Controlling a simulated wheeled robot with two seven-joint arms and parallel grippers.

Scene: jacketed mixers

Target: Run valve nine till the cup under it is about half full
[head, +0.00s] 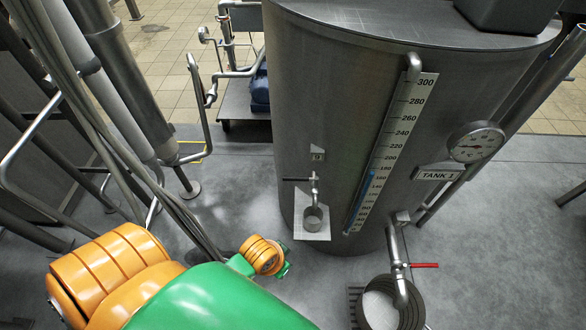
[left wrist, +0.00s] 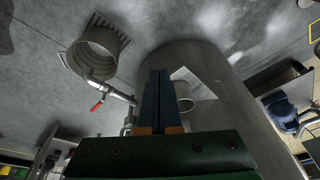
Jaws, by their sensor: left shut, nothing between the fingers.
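Valve nine (head: 314,182) is a small tap on the tank's front, below a plate marked 9 (head: 317,156). Its dark lever (head: 294,179) points sideways to the left. A small grey cup (head: 312,222) stands under the spout on a pale square plate (head: 322,235). No stream shows, and I cannot tell the cup's level. My left arm comes in from the left, its wrist low and left of the cup. In the left wrist view my left gripper (left wrist: 157,80) is shut and empty, its fingers partly overlapping the cup (left wrist: 184,104). My right gripper is not in view.
Tank 1 (head: 345,110) has a blue-filled level scale (head: 390,150) and a round dial (head: 476,142). A larger drain pipe with a red lever (head: 424,265) opens over a big round container (head: 378,305) at lower right. Pipes and hoses crowd the left side.

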